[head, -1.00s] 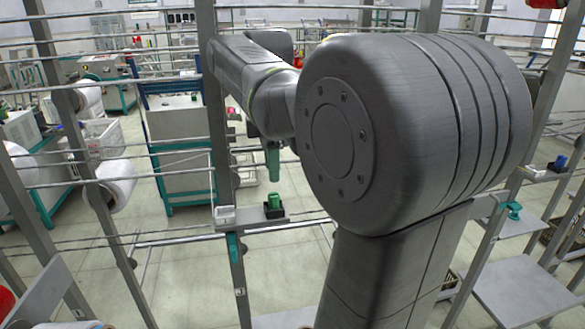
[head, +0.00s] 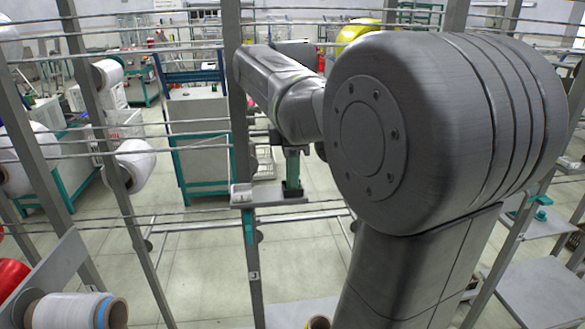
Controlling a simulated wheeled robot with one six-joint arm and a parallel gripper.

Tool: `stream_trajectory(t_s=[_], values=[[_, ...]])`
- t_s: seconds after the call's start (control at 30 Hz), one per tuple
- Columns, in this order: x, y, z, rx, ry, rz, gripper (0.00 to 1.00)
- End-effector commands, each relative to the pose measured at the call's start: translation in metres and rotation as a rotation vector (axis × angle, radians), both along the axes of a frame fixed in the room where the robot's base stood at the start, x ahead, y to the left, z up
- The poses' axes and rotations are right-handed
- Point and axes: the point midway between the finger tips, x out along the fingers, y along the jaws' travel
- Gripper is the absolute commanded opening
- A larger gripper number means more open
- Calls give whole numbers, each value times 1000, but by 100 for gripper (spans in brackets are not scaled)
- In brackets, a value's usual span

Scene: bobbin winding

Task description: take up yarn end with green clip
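The green clip (head: 293,190) stands on a dark block on a small grey shelf (head: 266,197) fixed to a frame post, left of the middle. My gripper (head: 292,172), with green fingers pointing down, is right over the clip, and its tips meet or overlap it in this view. The gripper is small here and the clip blends with the fingers, so I cannot tell whether the fingers are closed on it. No yarn end can be made out.
A small white box (head: 241,194) sits on the shelf's left end. The frame post (head: 240,110) and horizontal rails stand close to my arm. White yarn bobbins (head: 135,166) hang at the left, and a larger bobbin (head: 68,311) is at the lower left. Open floor lies below the shelf.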

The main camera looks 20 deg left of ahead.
Motion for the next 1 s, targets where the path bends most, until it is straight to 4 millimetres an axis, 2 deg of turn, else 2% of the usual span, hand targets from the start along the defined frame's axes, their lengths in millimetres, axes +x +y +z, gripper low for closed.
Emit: stream_trajectory(t_s=[0.03,0.1,0.27,0.67,1.0], values=[[0,0,0,0,0,0,11],[0,0,0,0,0,0,3],[0,0,3,0,0,0,2],[0,0,46,0,0,0,2],[0,0,45,0,0,-1,2]])
